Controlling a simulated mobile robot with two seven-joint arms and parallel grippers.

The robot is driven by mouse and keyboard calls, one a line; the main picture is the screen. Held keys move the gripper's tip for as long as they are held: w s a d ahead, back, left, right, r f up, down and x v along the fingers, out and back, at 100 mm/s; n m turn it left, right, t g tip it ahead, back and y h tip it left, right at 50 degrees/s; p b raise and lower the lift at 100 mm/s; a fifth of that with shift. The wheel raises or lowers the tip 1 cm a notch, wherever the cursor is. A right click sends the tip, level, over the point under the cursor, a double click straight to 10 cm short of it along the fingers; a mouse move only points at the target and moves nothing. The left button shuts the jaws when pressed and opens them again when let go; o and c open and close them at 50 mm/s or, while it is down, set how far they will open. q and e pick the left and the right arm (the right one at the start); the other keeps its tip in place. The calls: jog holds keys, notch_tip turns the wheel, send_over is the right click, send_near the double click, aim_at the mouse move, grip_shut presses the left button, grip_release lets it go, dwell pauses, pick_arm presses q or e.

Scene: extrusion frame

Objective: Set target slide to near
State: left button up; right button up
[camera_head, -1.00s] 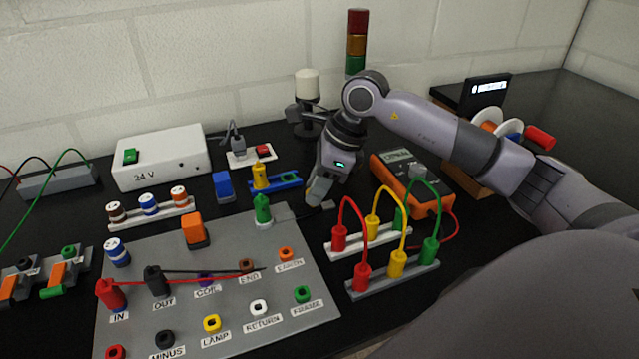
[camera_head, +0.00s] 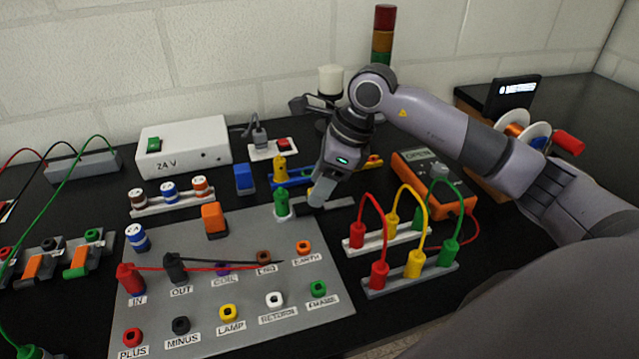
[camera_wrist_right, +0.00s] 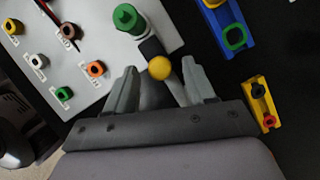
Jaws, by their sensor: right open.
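A round yellow knob (camera_wrist_right: 160,67) shows in the right wrist view at the end of a short dark and white piece (camera_wrist_right: 150,47) by the grey board's edge. It lies between the spread fingers of my right gripper (camera_wrist_right: 163,85), with gaps at the sides; I cannot tell its height against the tips. In the head view my right gripper (camera_head: 318,198) points down just right of the green post (camera_head: 282,204) and mostly hides the knob. A grey strip (camera_head: 340,203) shows beside the fingers. No part is labelled as the target slide. My left gripper is out of view.
A blue rail with a yellow block (camera_head: 280,168) lies behind the gripper. Red, yellow and green leads arch over white and grey strips (camera_head: 410,280) to the right. The orange meter (camera_head: 435,182) stands beyond. The grey board (camera_head: 210,290) carries sockets and plugs.

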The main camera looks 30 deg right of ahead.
jog(key=v, duration=0.6)
jog(key=shift+r+b, duration=0.25)
jog(key=shift+b, duration=0.05)
